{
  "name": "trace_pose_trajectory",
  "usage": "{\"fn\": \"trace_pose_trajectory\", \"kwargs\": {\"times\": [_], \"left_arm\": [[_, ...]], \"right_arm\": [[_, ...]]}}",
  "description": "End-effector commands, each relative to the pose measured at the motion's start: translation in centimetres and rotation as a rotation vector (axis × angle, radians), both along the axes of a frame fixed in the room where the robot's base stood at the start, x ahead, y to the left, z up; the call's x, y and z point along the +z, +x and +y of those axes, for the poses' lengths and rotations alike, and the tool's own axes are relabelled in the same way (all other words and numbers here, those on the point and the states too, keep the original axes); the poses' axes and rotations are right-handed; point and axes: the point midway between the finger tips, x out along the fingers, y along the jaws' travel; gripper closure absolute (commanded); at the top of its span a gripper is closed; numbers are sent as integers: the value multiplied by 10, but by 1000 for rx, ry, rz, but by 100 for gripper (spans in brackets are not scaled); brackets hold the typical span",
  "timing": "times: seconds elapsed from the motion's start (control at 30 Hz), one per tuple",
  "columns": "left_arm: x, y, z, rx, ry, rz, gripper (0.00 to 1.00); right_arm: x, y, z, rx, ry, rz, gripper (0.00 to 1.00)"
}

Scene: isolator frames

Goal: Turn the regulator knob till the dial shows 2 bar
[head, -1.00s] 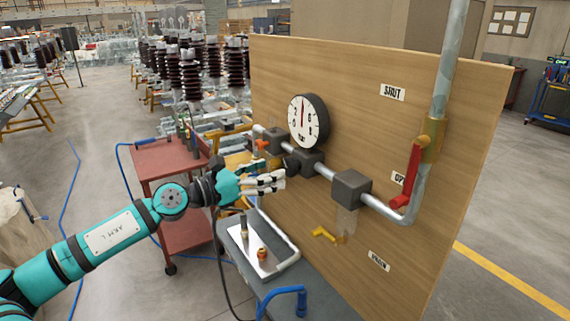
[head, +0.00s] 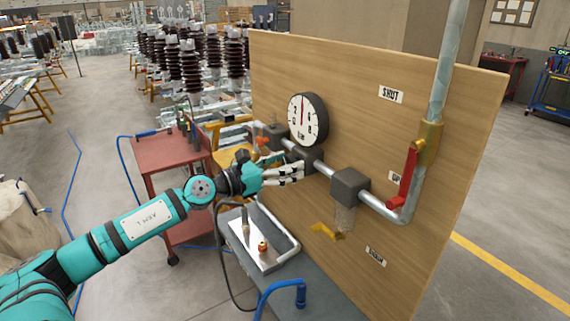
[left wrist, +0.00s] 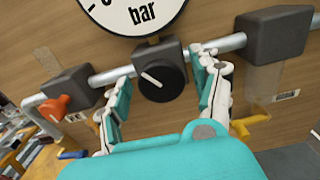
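The round white dial (head: 306,119) is on the wooden panel, its needle pointing about straight up; the lower part of its face, marked "bar", shows in the left wrist view (left wrist: 135,12). Below it, the black regulator knob (left wrist: 162,80) with a white mark sits on a dark block (left wrist: 146,56) on the pipe. My left gripper (head: 298,173) is in front of the knob. In the left wrist view its two white-and-teal fingers (left wrist: 163,85) are spread, one each side of the knob, with visible gaps. I cannot tell how deep they reach. My right gripper is not in view.
An orange valve handle (left wrist: 56,107) is left of the knob. A red lever (head: 410,178) and yellow handle (head: 326,232) are to the right. A red cart (head: 165,160) stands left.

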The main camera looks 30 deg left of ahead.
Motion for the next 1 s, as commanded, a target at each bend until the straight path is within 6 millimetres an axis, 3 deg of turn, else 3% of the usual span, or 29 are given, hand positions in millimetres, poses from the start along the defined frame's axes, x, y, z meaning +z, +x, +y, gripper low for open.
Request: {"fn": "trace_pose_trajectory", "kwargs": {"times": [0.03,0.37,0.67,1.0], "left_arm": [[0,0,0,0,0,0,45],[0,0,0,0,0,0,86],[1,0,0,0,-41,17,86],[2,1,2,1,-253,103,86]], "right_arm": [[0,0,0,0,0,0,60],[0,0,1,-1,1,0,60],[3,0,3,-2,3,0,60],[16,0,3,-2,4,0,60]]}}
